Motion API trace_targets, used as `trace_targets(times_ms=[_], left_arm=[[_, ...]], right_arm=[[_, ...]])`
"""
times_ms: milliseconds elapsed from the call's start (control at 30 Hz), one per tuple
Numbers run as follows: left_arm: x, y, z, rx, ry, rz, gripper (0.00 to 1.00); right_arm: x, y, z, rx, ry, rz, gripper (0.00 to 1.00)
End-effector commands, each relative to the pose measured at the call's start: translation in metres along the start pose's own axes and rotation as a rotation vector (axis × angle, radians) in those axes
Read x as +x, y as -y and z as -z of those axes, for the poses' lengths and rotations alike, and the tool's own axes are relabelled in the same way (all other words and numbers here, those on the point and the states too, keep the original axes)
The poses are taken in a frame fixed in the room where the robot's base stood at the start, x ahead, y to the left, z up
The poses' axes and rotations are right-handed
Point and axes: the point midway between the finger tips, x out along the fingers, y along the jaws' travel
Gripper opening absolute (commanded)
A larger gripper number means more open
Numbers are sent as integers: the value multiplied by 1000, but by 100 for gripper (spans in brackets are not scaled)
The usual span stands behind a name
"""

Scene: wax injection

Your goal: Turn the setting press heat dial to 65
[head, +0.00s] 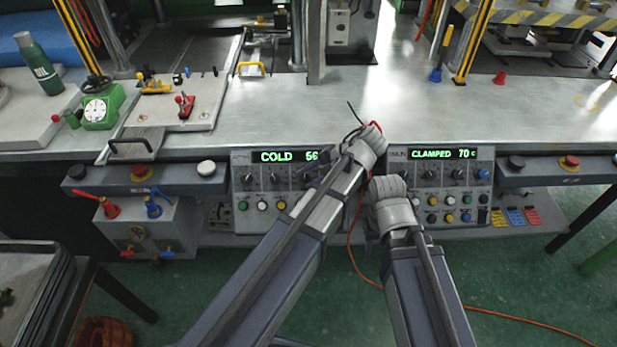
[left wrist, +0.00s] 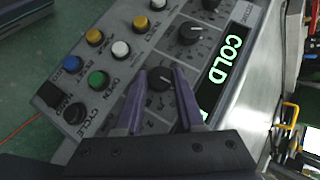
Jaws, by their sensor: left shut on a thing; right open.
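The left control panel (head: 240,185) has a lit green display (head: 288,156) reading "COLD 56", its right end hidden by my left arm. In the left wrist view the same display (left wrist: 225,60) shows "COLD". My left gripper (head: 318,174) is at this panel's right side. In the left wrist view its purple fingers (left wrist: 160,77) are closed on either side of a black dial (left wrist: 159,82), gripping it. The dial's setting cannot be read. My right gripper (head: 388,190) is open and empty in front of the right panel, its fingers mostly hidden.
The right control panel (head: 481,180) reads "CLAMPED 70 c". Other dials (left wrist: 192,33) and coloured buttons (left wrist: 98,80) lie close around my left fingers. An emergency stop (head: 141,173) sits left of the panels. An orange cable (head: 352,255) hangs between the panels.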

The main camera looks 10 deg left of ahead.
Motion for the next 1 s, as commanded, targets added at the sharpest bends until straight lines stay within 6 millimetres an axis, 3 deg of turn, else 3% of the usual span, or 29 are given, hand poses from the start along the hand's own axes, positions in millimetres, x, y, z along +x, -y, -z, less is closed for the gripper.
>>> trace_targets(times_ms=[367,400,600,667,1000], left_arm=[[0,-2,-1,4,2,-3,0],[0,-2,-1,4,1,-3,41],[0,-1,-1,3,1,-1,64],[0,-1,0,2,0,0,68],[-3,2,0,2,0,1,68]], right_arm=[[0,0,0,0,0,0,50],[0,0,0,0,0,0,50],[0,0,0,0,0,0,50],[0,0,0,0,0,0,50],[-4,0,0,0,0,0,50]])
